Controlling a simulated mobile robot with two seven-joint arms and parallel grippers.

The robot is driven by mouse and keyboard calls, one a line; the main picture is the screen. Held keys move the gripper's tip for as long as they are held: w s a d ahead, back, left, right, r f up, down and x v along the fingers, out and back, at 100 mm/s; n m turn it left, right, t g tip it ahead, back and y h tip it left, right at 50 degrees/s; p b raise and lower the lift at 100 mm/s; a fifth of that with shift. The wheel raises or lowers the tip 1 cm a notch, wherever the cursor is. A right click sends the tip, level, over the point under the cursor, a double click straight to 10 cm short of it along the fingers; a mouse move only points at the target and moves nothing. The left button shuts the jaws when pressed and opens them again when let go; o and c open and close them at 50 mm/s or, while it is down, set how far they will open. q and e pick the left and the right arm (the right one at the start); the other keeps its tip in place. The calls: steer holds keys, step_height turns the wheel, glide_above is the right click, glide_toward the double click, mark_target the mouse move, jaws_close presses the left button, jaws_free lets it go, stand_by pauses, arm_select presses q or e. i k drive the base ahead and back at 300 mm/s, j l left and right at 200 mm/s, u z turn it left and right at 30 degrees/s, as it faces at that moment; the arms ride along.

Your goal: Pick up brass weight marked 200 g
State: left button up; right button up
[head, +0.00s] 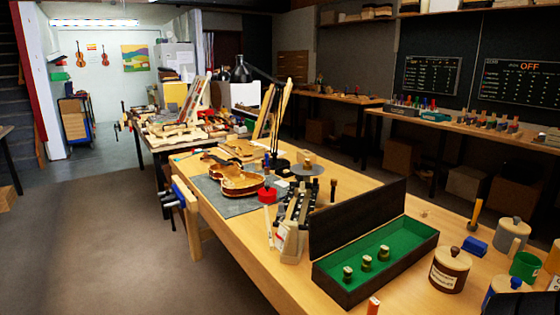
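Three small brass-coloured weights stand upright in the green-lined wooden box (425,253), whose dark lid is open at the back. The nearest weight (348,274) is at the left, the middle weight (367,263) is beside it, and the far weight (384,252) is to the right. They stand apart from each other. Their markings are too small to read, so I cannot tell which is the 200 g one. Neither of my grippers shows in the head view.
Behind the box are a tool rack (293,208) and a violin body (237,180). Bare bench lies left of the box.

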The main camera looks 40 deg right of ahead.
mark_target(307, 166)
steer(key=i+z, duration=0.15)
steer(key=i, duration=0.3)
steer(key=i+j+z, duration=0.15)
steer(key=i, duration=0.25)
steer(key=i+j+z, duration=0.15)
steer(key=i, duration=0.3)
steer(key=i+j+z, duration=0.2)
steer(key=i+z, duration=0.25)
steer(key=i+j+z, duration=0.4)
steer(key=k+l, duration=0.05)
